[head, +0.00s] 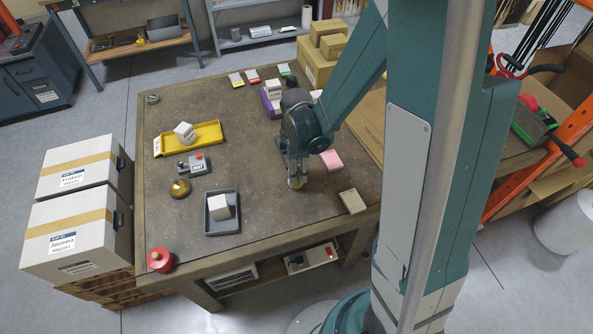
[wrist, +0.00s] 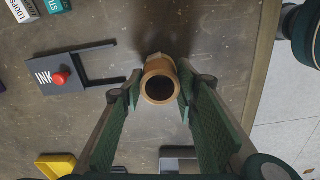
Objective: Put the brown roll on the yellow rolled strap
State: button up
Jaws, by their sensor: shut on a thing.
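My gripper (wrist: 159,88) is shut on the brown roll (wrist: 160,66), a short tube whose open end faces the wrist camera. In the head view my gripper (head: 297,179) hangs low over the table, right of its middle, and the roll (head: 297,184) shows just below the fingers. I cannot tell if the roll touches the table. I cannot make out a yellow rolled strap for certain. A round, yellowish-brown thing (head: 180,188) with a raised middle stands left of my gripper, and I cannot tell if it is the strap.
A yellow tray (head: 209,132) and a grey tray (head: 209,228) each hold a pale block. A small grey device (head: 193,165) lies between them. A red round thing (head: 159,260) stands at the front left corner. A grey pad marked INK (wrist: 50,88) lies beside my gripper.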

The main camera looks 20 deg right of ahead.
jog(key=shift+f, duration=0.15)
jog(key=o, duration=0.9)
jog(key=shift+r+p, duration=0.95)
jog(key=shift+r, duration=5.2)
jog(key=shift+r, duration=0.1)
